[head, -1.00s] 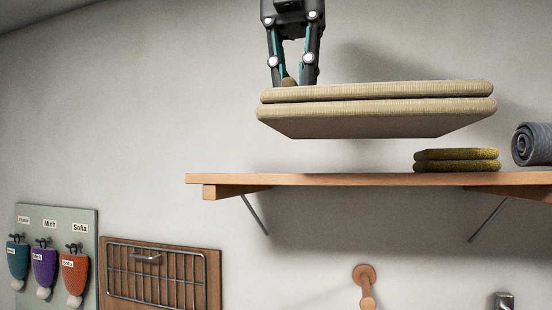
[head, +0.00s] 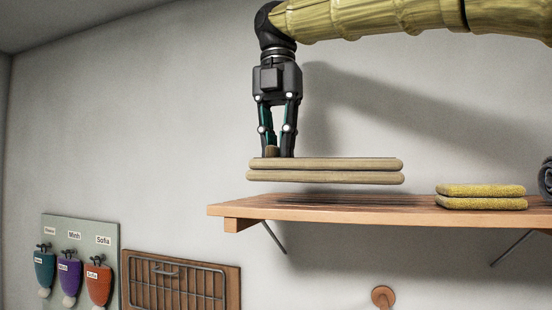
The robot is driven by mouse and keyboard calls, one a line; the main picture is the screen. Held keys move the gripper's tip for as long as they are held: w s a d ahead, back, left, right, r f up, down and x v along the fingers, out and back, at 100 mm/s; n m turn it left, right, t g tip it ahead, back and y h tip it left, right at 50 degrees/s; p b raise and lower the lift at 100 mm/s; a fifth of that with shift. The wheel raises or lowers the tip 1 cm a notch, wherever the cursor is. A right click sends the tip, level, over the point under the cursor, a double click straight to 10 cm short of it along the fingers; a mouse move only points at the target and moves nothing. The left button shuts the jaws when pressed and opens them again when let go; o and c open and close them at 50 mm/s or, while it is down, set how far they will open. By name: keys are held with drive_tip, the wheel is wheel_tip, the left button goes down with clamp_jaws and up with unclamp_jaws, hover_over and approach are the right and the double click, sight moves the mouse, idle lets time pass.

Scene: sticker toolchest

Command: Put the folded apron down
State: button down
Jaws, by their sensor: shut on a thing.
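The folded apron (head: 335,172) is a beige, two-layered flat bundle with rounded edges. It hangs level just above the left part of the wooden shelf (head: 330,212), with a small gap and a dark shadow on the wood below it. My gripper (head: 273,150) points straight down at the apron's left part. Its fingers are shut on a small brown tab on top of the apron. The underside of the apron is hidden.
A folded yellow cloth (head: 482,196) lies on the shelf to the right, and a grey roll (head: 546,175) is cut off at the right edge. Below are a wire rack (head: 178,284), a board with hanging mitts (head: 70,270) and a wooden peg (head: 383,297).

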drive_tip(key=shift+w+a+r+p, duration=0.1)
drive_tip(key=shift+a+r+p, duration=0.05)
drive_tip(key=shift+r+p, duration=0.15)
drive_tip(key=shift+w+f+p, duration=0.2)
drive_tip(key=shift+f+p, duration=0.05)
drive_tip(key=shift+f, duration=0.35)
drive_tip(key=shift+w+f+p, duration=0.15)
drive_tip(key=shift+f+p, duration=0.05)
drive_tip(key=shift+f, duration=0.4)
drive_tip(key=shift+s+f+p, duration=0.3)
drive_tip(key=shift+f, duration=0.4)
drive_tip(key=shift+w+f, duration=0.1)
drive_tip(key=c, duration=1.4)
unclamp_jaws()
drive_tip(key=shift+w, duration=0.1)
drive_tip(key=shift+c, duration=0.2)
